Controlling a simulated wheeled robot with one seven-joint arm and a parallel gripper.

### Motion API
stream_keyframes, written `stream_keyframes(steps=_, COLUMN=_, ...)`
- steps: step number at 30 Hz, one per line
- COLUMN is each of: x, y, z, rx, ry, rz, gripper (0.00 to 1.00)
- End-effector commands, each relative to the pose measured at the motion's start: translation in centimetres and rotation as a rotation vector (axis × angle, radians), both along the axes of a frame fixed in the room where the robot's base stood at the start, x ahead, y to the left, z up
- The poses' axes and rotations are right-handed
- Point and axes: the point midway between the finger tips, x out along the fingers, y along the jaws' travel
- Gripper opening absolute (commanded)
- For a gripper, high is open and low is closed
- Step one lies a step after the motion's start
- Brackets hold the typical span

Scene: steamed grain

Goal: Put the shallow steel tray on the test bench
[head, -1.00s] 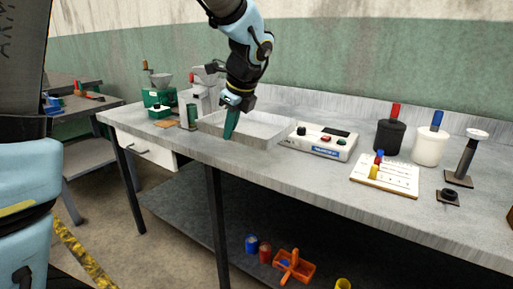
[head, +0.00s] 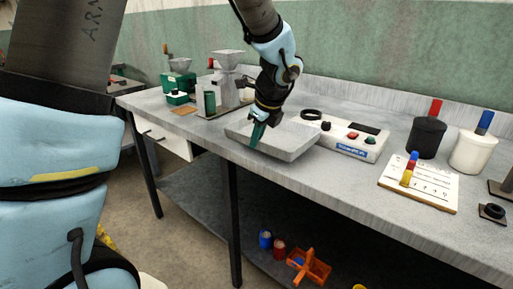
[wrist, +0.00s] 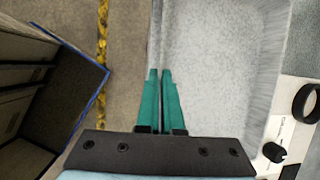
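The shallow steel tray (head: 300,150) is a pale grey rectangular pan at the front middle of the test bench (head: 340,190), beside the white bench instrument. My gripper (head: 256,138) has its green fingers straddling the tray's near-left wall. In the wrist view, the two fingers (wrist: 161,85) stand close together with the tray's wall (wrist: 155,45) between them, and the tray's floor spreads to the right. The gripper appears shut on that wall. I cannot tell whether the tray's underside touches the bench top.
The white instrument (head: 352,140) stands close right of the tray, with a black ring (head: 311,114) beside it. Grey and green grinders (head: 225,85) stand to the left. Black (head: 427,138) and white (head: 472,152) pots stand to the right. An orange carrier (head: 309,266) is on the lower shelf.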

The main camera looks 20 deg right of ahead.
Motion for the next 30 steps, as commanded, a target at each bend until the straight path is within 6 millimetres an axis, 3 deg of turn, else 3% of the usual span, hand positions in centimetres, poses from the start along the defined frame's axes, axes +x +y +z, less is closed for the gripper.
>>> stream_keyframes(steps=6, x=0.0, y=0.0, z=-2.5, rx=0.001, ry=-0.001, rz=-0.002, gripper=0.0)
stream_keyframes(steps=16, x=0.0, y=0.0, z=-2.8, rx=0.0, ry=-0.001, rz=0.0, gripper=0.0)
stream_keyframes(steps=24, x=0.0, y=0.0, z=-2.8, rx=0.001, ry=0.001, rz=-0.001, gripper=0.33)
stream_keyframes(steps=30, x=0.0, y=0.0, z=-2.8, rx=0.001, ry=0.001, rz=-0.001, gripper=0.34)
